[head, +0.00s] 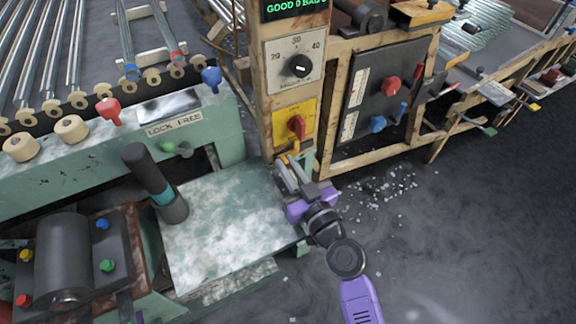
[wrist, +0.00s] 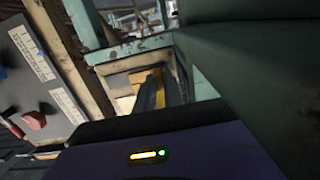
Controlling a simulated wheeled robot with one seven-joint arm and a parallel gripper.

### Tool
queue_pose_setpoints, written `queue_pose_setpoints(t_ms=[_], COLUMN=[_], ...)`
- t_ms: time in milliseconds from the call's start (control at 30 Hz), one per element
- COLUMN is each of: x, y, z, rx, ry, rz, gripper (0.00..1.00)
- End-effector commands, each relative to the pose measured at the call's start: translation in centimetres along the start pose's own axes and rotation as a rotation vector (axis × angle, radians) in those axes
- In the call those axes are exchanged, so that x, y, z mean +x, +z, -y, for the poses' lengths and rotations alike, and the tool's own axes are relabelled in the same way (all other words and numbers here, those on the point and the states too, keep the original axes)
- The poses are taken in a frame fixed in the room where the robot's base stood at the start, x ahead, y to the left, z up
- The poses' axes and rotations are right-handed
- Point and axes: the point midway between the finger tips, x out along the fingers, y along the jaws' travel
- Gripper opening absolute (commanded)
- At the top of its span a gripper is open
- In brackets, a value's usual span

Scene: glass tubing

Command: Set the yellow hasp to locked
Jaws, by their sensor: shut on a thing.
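The yellow hasp (head: 295,148) is a small yellow piece low on the wooden post, below the yellow panel with the red knob. My gripper (head: 288,168) reaches up to it from the front edge of the green bench, and its fingers are shut on it. In the wrist view the hasp (wrist: 159,88) is a narrow yellow strip beside the dark fingers (wrist: 162,95). The fingers hide much of it, and I cannot tell its locked or unlocked position.
A yellow panel with a red knob (head: 296,126) and a dial (head: 299,66) are just above on the post. A dark control panel (head: 388,90) stands to the right. The worn green bench top (head: 225,225) lies left of my gripper. White shards (head: 380,190) litter the floor.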

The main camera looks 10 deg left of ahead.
Motion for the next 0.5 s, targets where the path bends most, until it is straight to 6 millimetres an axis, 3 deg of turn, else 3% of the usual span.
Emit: queue_pose_setpoints(t_ms=[267, 500], x=[0.0, 0.1], y=[0.1, 0.3], z=[-0.1, -2.1], rx=[0.0, -0.002], ry=[0.0, 0.003], rz=[0.0, -0.004], gripper=[0.0, 0.0])
